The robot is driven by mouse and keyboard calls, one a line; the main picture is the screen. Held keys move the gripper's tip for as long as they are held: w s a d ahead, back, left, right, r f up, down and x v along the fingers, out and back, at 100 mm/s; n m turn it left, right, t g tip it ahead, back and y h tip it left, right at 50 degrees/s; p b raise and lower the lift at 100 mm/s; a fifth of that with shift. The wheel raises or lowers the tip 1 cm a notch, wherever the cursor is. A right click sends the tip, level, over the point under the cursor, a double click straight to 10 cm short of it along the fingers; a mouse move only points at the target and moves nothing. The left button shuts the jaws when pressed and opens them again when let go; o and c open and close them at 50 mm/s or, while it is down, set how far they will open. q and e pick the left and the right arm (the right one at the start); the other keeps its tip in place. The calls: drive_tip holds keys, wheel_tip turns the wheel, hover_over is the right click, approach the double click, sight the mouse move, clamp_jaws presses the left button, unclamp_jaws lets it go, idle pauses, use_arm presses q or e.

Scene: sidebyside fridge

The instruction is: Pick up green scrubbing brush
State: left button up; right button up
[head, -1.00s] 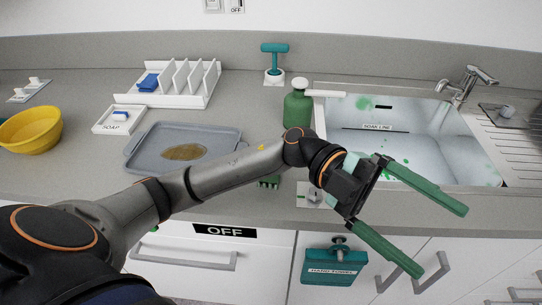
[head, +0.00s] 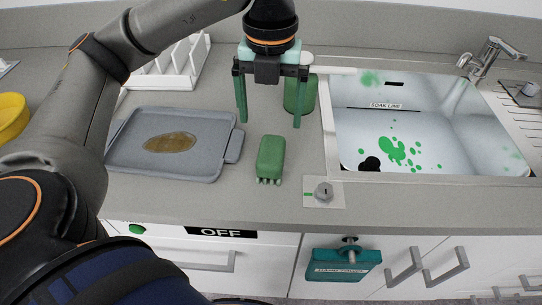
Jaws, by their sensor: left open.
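The green scrubbing brush (head: 270,157) lies on the grey counter between the tray and the sink. It is a rounded green block with short green bristles showing at its near end. My left gripper (head: 269,121) is open and points down, just beyond the brush in the picture. Its two green fingers are spread wider than the brush, with nothing between them. I cannot tell its exact height above the counter. My right gripper is not in view.
A grey tray (head: 120,159) with a brown stain is left of the brush. A green bottle (head: 309,95) stands close behind the right finger. The sink (head: 450,130), with green spots, is to the right. A small knob plate (head: 324,200) is near the front edge.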

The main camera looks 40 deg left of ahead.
sight(271, 149)
use_arm(q)
wheel_tip(271, 149, down, 10)
drive_tip(key=shift+d+f, duration=0.1)
drive_tip(key=shift+d, duration=0.05)
drive_tip(key=c, duration=1.5)
